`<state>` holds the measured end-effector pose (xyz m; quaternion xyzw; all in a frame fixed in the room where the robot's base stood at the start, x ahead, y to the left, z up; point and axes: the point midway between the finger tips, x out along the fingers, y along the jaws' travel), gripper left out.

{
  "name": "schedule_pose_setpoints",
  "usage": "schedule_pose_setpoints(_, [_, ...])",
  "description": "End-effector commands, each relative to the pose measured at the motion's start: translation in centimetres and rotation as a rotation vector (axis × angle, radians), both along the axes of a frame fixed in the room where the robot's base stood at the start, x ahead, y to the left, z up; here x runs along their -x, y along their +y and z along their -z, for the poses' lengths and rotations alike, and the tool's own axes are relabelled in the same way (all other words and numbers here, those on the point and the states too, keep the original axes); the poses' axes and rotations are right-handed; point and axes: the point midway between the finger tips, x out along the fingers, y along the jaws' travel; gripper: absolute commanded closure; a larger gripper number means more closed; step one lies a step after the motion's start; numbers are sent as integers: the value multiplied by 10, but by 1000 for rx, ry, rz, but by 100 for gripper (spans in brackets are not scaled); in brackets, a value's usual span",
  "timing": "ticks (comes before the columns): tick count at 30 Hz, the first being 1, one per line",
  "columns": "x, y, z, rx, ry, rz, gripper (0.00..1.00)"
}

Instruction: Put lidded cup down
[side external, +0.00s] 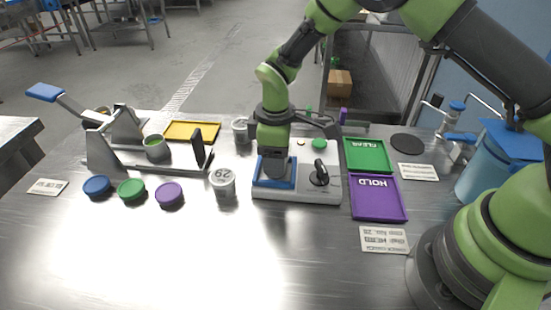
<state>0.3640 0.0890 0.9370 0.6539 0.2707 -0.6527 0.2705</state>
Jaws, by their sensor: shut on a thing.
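My gripper (274,168) points down over the blue plate (290,184) of a grey-white device (262,195). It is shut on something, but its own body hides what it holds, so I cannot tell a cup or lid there. A white cup marked with a number (222,184) stands upright left of the device. Another pale cup (240,129) stands behind it.
Blue (96,186), green (132,189) and purple (169,194) lids lie in front of the press. A yellow tray (193,130) is behind. A green CLEAR tray (367,154) and a purple HOLD tray (378,198) lie right of the device.

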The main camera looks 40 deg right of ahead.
Motion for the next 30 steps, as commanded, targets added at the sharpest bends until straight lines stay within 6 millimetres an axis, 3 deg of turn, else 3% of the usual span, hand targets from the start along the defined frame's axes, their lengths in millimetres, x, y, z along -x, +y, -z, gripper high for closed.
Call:
schedule_pose_setpoints(12, [-1,0,-79,-1,-4,0,71])
schedule_pose_setpoints(20, [1,-4,-95,1,1,1,71])
schedule_pose_setpoints(23, [7,-20,-93,3,4,2,71])
schedule_pose_setpoints(26, [20,-48,-89,3,7,4,71])
schedule_pose_setpoints(30, [51,-92,-83,2,8,3,71])
